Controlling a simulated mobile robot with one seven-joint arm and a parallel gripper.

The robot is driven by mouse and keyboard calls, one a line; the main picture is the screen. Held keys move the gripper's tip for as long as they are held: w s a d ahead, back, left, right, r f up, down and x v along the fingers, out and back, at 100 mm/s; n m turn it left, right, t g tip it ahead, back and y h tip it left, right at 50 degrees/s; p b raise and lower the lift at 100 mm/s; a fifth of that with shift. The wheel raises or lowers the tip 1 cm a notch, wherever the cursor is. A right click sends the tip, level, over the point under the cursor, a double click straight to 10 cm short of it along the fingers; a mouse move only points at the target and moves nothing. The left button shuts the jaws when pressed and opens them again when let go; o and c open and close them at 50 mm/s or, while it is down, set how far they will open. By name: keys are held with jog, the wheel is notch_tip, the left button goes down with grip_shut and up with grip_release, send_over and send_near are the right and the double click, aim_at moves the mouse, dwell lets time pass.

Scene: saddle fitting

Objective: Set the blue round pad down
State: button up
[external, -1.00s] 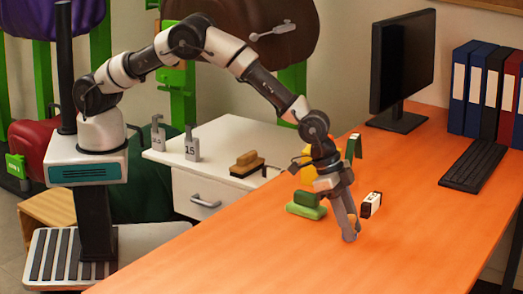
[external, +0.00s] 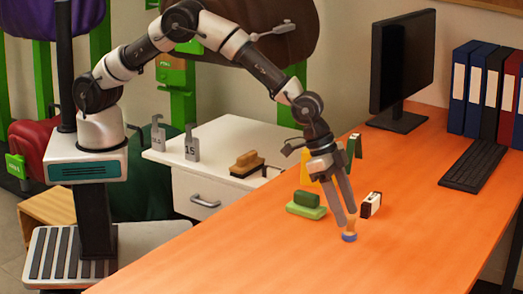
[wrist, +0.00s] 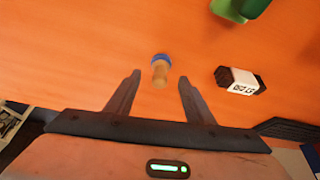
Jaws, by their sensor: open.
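The blue round pad (external: 349,237) rests on the orange desk, with a tan, handle-like part standing up from it. It also shows in the wrist view (wrist: 162,59), ahead of and between the fingertips. My gripper (external: 345,219) is open just above it, its two fingers spread on either side of the tan part. In the wrist view my gripper (wrist: 160,78) holds nothing between its fingers.
A black-and-white labelled block (external: 371,205) stands close by on the right. A green block on a lighter green base (external: 306,206) lies to the left. A monitor (external: 402,65) and keyboard (external: 472,166) are farther back. The desk in front is clear.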

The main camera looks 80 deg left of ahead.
jog(key=v, duration=0.7)
jog(key=shift+r+p, duration=0.2)
jog(key=shift+p, duration=0.15)
jog(key=shift+s, duration=0.1)
jog(key=s+a+r+n, duration=0.2)
jog(key=s+a+r, duration=0.3)
jog(key=a+r, duration=0.45)
jog(key=s+a+r+n, duration=0.1)
jog(key=s+a+r, duration=0.4)
jog(key=a+r, duration=0.4)
jog(key=s+a+r+n+t+y, duration=0.1)
jog(key=s+a+n+t+y, duration=0.2)
jog(key=s+a, duration=1.65)
notch_tip(320, 180, up, 16)
jog(key=s+d+n+g+p, duration=0.1)
jog(key=d+p, duration=0.1)
jog(key=p, duration=1.4)
